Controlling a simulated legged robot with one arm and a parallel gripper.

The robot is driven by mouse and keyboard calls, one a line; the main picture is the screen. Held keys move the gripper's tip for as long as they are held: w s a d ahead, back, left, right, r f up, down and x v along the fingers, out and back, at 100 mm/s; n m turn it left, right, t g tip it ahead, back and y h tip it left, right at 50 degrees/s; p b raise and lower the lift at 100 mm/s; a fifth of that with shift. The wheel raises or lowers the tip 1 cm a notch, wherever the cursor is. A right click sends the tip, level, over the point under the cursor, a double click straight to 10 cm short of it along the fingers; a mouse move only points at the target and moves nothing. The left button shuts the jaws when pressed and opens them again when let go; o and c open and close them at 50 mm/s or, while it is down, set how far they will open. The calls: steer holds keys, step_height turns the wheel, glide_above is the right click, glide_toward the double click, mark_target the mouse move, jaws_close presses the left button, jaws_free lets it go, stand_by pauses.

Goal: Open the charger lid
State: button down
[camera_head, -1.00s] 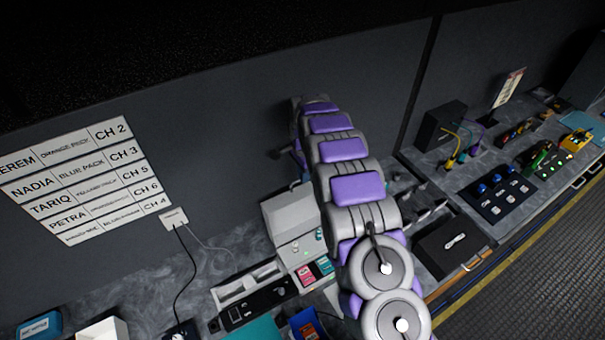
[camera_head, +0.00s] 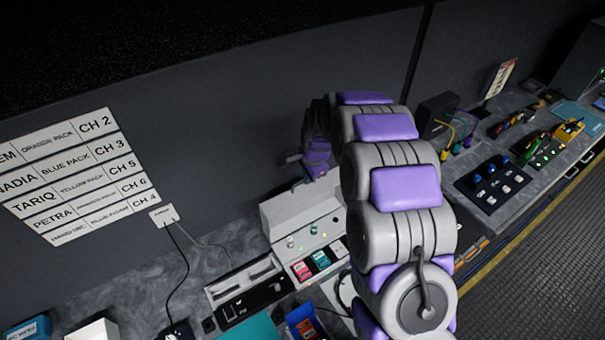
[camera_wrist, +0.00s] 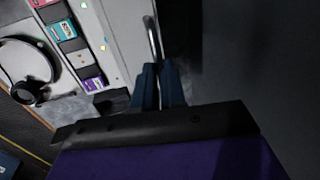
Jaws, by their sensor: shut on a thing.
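The charger (camera_head: 320,237) is a pale grey box against the wall in the head view, with small lights and coloured packs at its front. A pale panel, seemingly its lid (camera_head: 298,208), stands up along its back; how far it is open I cannot tell. In the wrist view, the charger's pale surface (camera_wrist: 125,30) lies left of a thin metal bar handle (camera_wrist: 152,38). My gripper (camera_wrist: 158,68) is shut on this handle, its dark blue fingers close together around the bar's lower end. In the head view, my arm hides the charger's right side.
Red and teal packs (camera_head: 311,264) sit in front slots. A black tray (camera_head: 250,292) and a blue bin (camera_head: 305,322) stand nearby on the counter. Headphones (camera_wrist: 28,75) lie beside the charger. A button panel (camera_head: 492,185) and cables are to the right. The dark wall is close behind.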

steer(key=shift+s+d+r+t+y+b, duration=0.15)
steer(key=shift+s+d+t+y+b, duration=0.2)
steer(key=shift+s+d, duration=0.35)
steer(key=shift+s+a, duration=0.1)
steer(key=shift+a, duration=0.05)
steer(key=c, duration=1.2)
jaws_free()
steer(key=v, duration=1.7)
steer(key=shift+a+r, duration=0.15)
